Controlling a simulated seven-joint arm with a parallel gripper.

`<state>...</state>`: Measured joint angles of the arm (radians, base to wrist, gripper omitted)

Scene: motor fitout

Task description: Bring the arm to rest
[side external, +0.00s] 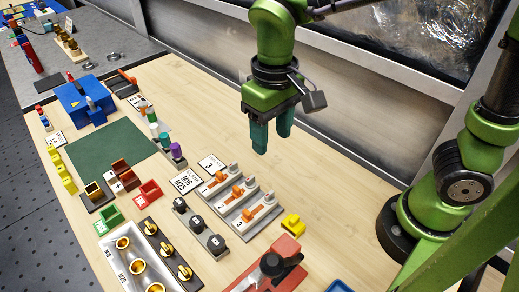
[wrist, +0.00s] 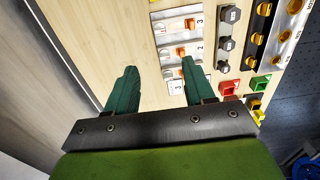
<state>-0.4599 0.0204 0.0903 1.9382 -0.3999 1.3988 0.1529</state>
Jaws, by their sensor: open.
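My gripper (side external: 272,138) is green with teal fingers and hangs above the wooden table (side external: 330,190) near its back edge. In the wrist view the two fingers of my gripper (wrist: 160,85) stand apart with bare table between them. Nothing is held. The fingers are clear of the parts below. The orange-handled switches on a grey plate (side external: 238,197) lie in front of my gripper and to its lower left in the side view.
A red vise-like tool (side external: 275,265) and a yellow block (side external: 293,225) stand near the front right. A green mat (side external: 108,153), a blue box (side external: 85,97), small coloured bins and a grey plate with black knobs (side external: 200,228) fill the left. The table right of my gripper is clear.

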